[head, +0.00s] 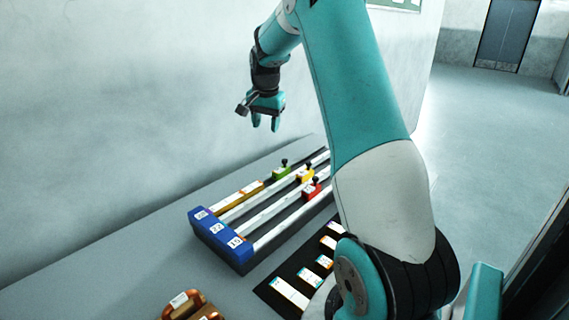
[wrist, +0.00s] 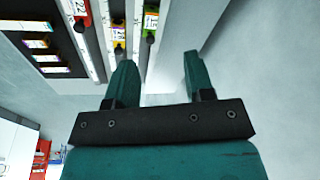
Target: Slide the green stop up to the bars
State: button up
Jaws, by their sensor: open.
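The green stop (head: 282,172), a small block with a black knob, sits on the farthest lane of a slotted rack. It also shows in the wrist view (wrist: 150,38). Orange-brown bars (head: 238,197) with white labels lie in that same lane, between the green stop and the blue end block (head: 222,236). My gripper (head: 265,124) is open and empty, above and apart from the rack, pointing down. In the wrist view its fingers (wrist: 158,60) are spread with nothing between them, below the green stop in the picture.
A yellow stop (head: 305,176) and a red stop (head: 312,190) sit on the neighbouring lanes. A black tray (head: 269,291) with several labelled bars lies in front of the rack. Brown rounded pieces (head: 186,304) lie at the front. A wall rises behind the table.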

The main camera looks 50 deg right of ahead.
aim_at(285, 160)
jog(key=s+d+n+t+h, duration=0.1)
jog(key=s+d+n+h, duration=0.1)
jog(key=s+d+n, duration=0.25)
jog(key=x, duration=0.6)
jog(key=w+p+x, duration=0.1)
jog(key=x, duration=1)
jog(key=shift+w+d+f+p, duration=0.2)
jog(key=shift+w+d+p, duration=0.1)
jog(key=shift+p, duration=0.1)
grip_shut()
jog(key=shift+a, duration=0.1)
